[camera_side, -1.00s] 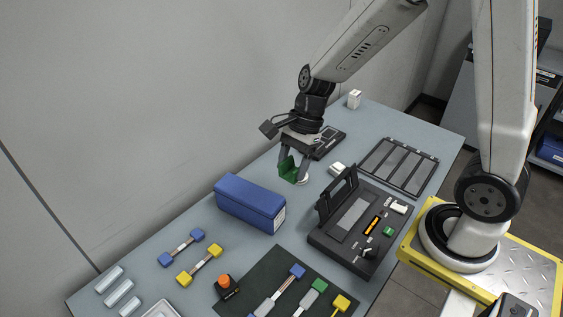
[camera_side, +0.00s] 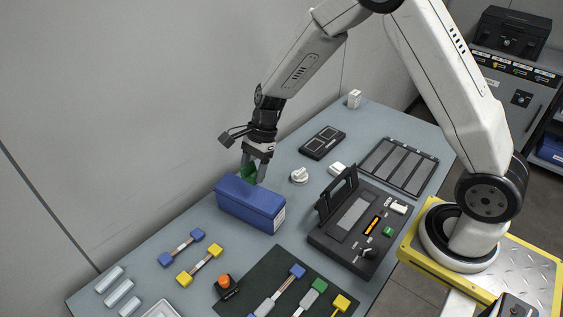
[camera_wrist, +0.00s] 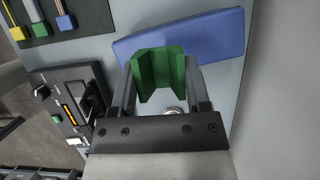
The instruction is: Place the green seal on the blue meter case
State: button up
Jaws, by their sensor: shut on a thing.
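The green seal (camera_side: 249,174) is a V-shaped or angled green piece between the fingers of my gripper (camera_side: 255,170). My gripper is shut on it. In the wrist view the seal (camera_wrist: 158,76) sits between both fingers (camera_wrist: 165,90) and overlaps the near edge of the blue meter case (camera_wrist: 205,38). In the side view the blue case (camera_side: 250,205) lies on the table, and the seal is at its far upper edge. I cannot tell whether the seal touches the case.
A black splicer with a raised lid (camera_side: 355,225) stands right of the case. A white round knob-like piece (camera_side: 299,175) and a dark two-panel tray (camera_side: 322,142) lie behind. Connectors (camera_side: 200,264) and a dark mat (camera_side: 262,277) lie in front. The wall is close on the left.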

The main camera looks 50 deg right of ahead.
aim_at(248, 168)
jog(key=shift+w+a+f, duration=0.1)
jog(key=shift+w+f, duration=0.75)
jog(key=shift+f, duration=0.2)
jog(key=shift+w+f, duration=0.1)
jog(key=shift+w+f, duration=0.1)
jog(key=shift+f, duration=1.6)
jog(key=shift+f, duration=0.15)
jog(key=o, duration=1.3)
jog(key=shift+c, duration=0.2)
jog(key=v, duration=1.2)
